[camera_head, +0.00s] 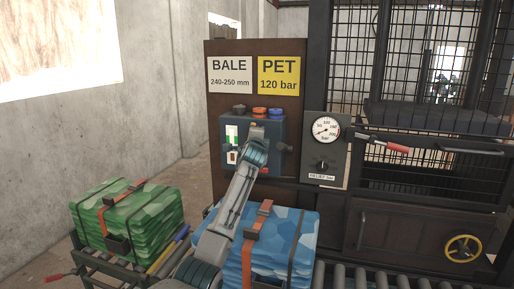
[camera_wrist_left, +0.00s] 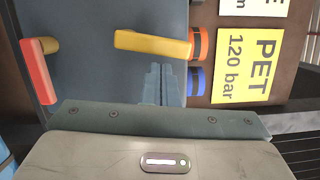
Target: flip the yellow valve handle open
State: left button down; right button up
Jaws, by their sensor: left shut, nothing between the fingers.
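The yellow valve handle (camera_wrist_left: 155,43) shows in the left wrist view, a bent lever in front of the blue-grey control box (camera_wrist_left: 100,85). In that turned view it runs across, its grip end to the right beside the orange ring. My left gripper (camera_wrist_left: 165,72) is shut and empty; its fingertips appear just below the handle in the picture. I cannot tell whether they touch it. My right gripper is not in view.
A red-orange handle (camera_wrist_left: 38,70) sits left of the yellow one in the wrist view. Orange (camera_head: 260,112) and blue (camera_head: 276,111) caps top the box. A gauge panel (camera_head: 326,150) stands right. A blue bale (camera_head: 285,250) and green bale (camera_head: 125,215) lie below.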

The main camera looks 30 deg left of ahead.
pick_arm(q)
jog(key=b+v, duration=0.3)
jog(key=v, duration=0.6)
jog(key=shift+s+f, duration=0.1)
